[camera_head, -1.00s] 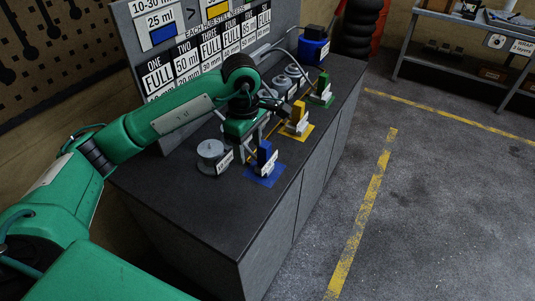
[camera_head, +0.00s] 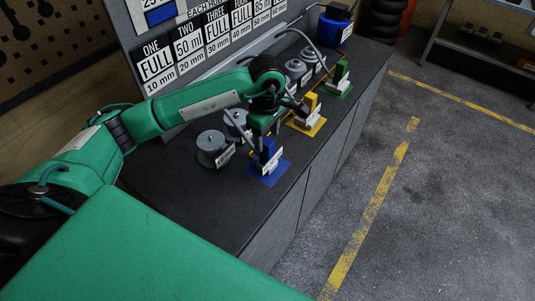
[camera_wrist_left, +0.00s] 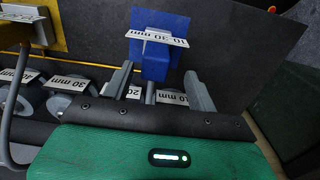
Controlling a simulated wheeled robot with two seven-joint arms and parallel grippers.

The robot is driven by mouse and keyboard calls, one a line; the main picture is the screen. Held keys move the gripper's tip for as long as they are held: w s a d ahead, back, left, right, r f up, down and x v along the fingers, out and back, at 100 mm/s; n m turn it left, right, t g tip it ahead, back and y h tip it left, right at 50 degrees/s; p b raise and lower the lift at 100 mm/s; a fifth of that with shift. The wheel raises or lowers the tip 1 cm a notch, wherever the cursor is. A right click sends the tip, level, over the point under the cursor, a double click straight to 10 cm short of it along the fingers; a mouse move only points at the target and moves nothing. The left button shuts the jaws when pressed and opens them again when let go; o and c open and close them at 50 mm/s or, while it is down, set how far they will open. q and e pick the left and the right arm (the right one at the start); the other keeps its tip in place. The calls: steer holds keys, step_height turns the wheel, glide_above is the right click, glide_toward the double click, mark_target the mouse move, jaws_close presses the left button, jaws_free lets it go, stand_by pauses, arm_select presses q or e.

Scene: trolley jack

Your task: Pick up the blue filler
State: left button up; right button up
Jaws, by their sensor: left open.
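The blue filler (camera_head: 268,149) stands upright on a blue mat (camera_head: 264,179) near the front edge of the dark bench. In the left wrist view the filler (camera_wrist_left: 156,66) carries a white 10-30 mm label, and the blue mat (camera_wrist_left: 146,18) shows behind it. My left gripper (camera_head: 263,139) is over the bench at the filler. Its fingers are apart in the left wrist view (camera_wrist_left: 160,88), with the filler's near end between or just beyond the tips. I cannot tell whether they touch it. My right gripper is not in view.
A yellow filler (camera_head: 309,106) and a green filler (camera_head: 341,73) stand farther along the bench (camera_head: 190,205). Grey round hubs (camera_head: 212,150) stand behind the fillers, close to my left gripper. A sign board backs the bench. The bench's near end is clear.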

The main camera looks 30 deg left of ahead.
mark_target(267, 148)
arm_select(q)
steer(key=shift+w+f, duration=0.1)
steer(key=shift+f, duration=0.65)
steer(key=shift+f+p, duration=0.55)
steer(key=shift+f, duration=0.1)
steer(key=f, duration=0.1)
steer(key=f+p, duration=0.1)
steer(key=f, duration=0.1)
steer(key=shift+w+a+f, duration=0.1)
steer(key=shift+w+f, duration=0.1)
steer(key=shift+f, duration=0.2)
jaws_close()
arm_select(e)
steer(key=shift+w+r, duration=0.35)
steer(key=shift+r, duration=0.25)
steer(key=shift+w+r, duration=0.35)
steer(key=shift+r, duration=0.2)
